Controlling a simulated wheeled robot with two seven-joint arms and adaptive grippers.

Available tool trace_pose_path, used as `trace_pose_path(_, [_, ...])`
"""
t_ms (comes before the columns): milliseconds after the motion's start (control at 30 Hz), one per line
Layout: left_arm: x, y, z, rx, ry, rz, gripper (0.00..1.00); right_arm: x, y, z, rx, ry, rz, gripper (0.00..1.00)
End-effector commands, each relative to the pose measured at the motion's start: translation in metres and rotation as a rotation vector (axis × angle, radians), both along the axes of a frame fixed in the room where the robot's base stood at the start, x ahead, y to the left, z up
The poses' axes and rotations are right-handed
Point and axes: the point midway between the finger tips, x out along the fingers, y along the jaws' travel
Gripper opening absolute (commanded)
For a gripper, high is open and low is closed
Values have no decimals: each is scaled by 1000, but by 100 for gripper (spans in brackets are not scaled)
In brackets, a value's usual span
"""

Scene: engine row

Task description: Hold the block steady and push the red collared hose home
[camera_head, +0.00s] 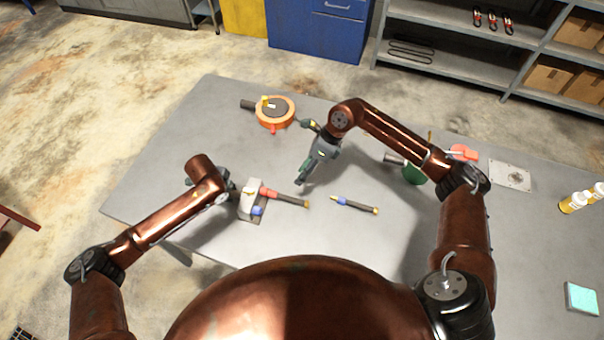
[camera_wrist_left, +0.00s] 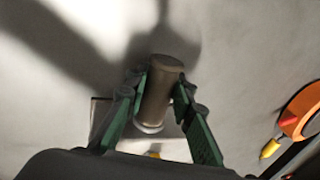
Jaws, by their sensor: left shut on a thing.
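My left gripper (camera_head: 234,192) is at the block's upper left. In the left wrist view its green fingers (camera_wrist_left: 160,95) are shut on a grey-brown post (camera_wrist_left: 162,85), with part of the block (camera_wrist_left: 165,148) beside it. My right gripper (camera_head: 302,180) is above the hose, apart from it; its opening is unclear.
A blue-collared hose (camera_head: 355,205) lies loose to the right. An orange round tool (camera_head: 272,112) lies at the back. A green container (camera_head: 413,174), a red object (camera_head: 463,152) and a metal plate (camera_head: 512,176) are at the right. The table (camera_head: 350,240) is clear in front.

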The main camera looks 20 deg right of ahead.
Motion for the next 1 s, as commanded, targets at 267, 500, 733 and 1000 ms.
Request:
trace_pose_path(267, [1, 0, 1, 0, -1, 0, 31, 0, 0, 0, 0, 0, 0, 34])
trace_pose_path(500, [0, 0, 0, 1, 0, 0, 43, 0, 0, 0, 0, 0, 0, 34])
trace_pose_path(733, [0, 0, 2, 0, -1, 0, 43, 0, 0, 0, 0, 0, 0, 34])
trace_pose_path(1000, [-7, 5, 40, 0, -5, -1, 43, 0, 0, 0, 0, 0, 0, 34])
